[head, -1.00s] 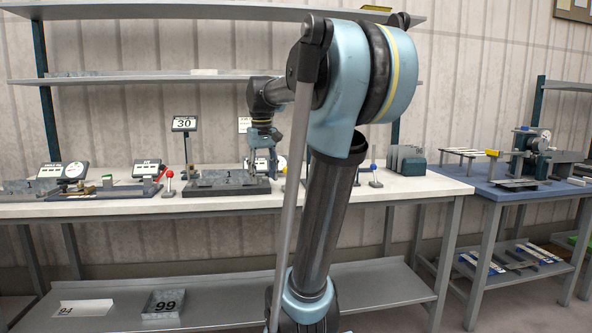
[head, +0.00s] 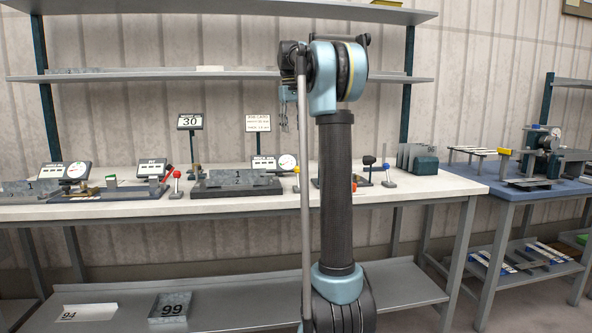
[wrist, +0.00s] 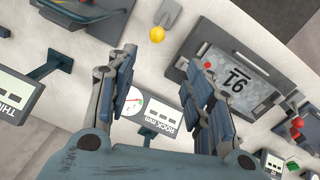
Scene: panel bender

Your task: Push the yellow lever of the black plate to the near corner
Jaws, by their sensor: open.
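The black plate (head: 222,189) lies on the white bench, bearing a grey metal sheet (head: 240,180) with printed digits. It also shows in the wrist view (wrist: 222,101), right of centre. The yellow lever's ball (head: 297,169) is by the plate's right end, partly behind my arm. In the wrist view the yellow ball (wrist: 156,34) is at the top, beside a grey base piece, apart from my fingers. My gripper (wrist: 162,58) is open and empty, its fingers spread above the bench. In the head view my gripper (head: 285,105) is raised above the bench, partly hidden by my arm.
A red lever (head: 177,174) stands left of the plate; a blue lever (head: 388,169) stands to the right. A display with a round dial (head: 287,162) stands behind the plate, and signs (head: 190,122) rise on posts. A shelf (head: 220,76) spans above the bench.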

